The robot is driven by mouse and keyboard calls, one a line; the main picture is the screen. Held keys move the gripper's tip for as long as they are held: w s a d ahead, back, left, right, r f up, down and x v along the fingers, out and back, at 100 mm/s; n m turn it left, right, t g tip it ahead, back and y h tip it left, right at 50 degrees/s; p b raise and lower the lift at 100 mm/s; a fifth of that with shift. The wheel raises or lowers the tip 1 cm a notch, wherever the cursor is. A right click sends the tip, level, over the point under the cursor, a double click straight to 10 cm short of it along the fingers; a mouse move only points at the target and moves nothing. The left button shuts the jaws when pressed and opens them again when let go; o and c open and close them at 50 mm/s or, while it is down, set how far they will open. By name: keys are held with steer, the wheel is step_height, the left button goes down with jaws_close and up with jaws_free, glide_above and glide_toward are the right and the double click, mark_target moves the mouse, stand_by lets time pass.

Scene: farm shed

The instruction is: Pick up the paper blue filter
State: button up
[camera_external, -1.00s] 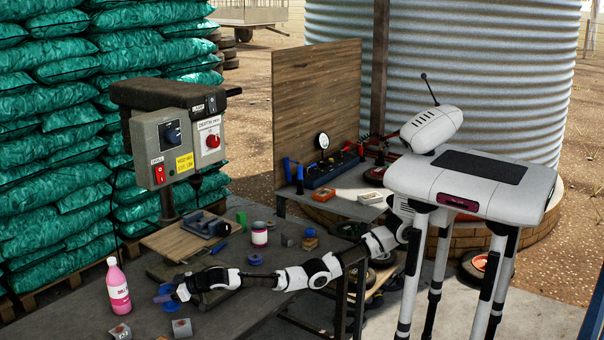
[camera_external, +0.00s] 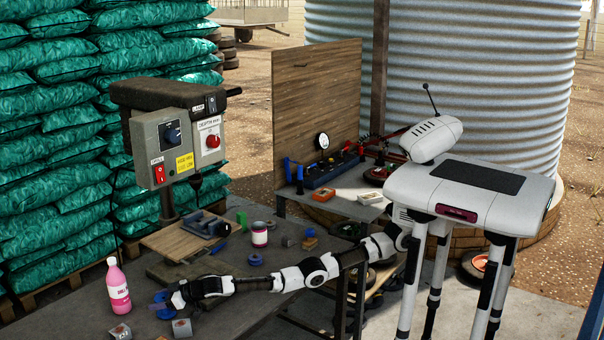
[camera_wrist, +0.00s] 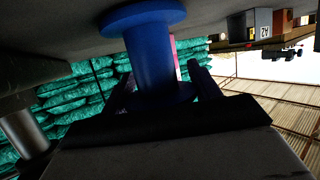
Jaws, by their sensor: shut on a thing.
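A blue spool-shaped thing with a wide round flange, apparently the blue filter (camera_wrist: 152,55), fills the middle of the wrist view. My gripper (camera_wrist: 165,88) is shut on its narrower body, with a dark finger on each side. The wrist view looks upside down, with the grey bench top along its upper edge. In the external view the blue filter (camera_external: 160,298) shows as a small blue patch at the tip of my gripper (camera_external: 168,300), low over the bench, close to the pink bottle. I cannot tell whether it touches the bench.
A pink bottle (camera_external: 118,286) stands just left of my gripper. Small grey blocks (camera_external: 182,328) sit in front of it. A drill press (camera_external: 175,135) stands behind. A blue round piece (camera_external: 254,260) and a pink-labelled tin (camera_external: 259,235) stand farther back right on the bench (camera_external: 235,318).

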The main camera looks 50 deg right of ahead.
steer(key=shift+f, duration=0.2)
steer(key=o, duration=1)
steer(key=shift+r, duration=0.1)
steer(key=shift+r, duration=0.15)
steer(key=v, duration=1.1)
steer(key=shift+s+d+p, duration=0.1)
steer(key=shift+p, duration=0.3)
steer(key=shift+s+d+r, duration=0.15)
steer(key=shift+s+d, duration=0.05)
steer(key=shift+s, duration=0.05)
steer(key=shift+c, duration=0.6)
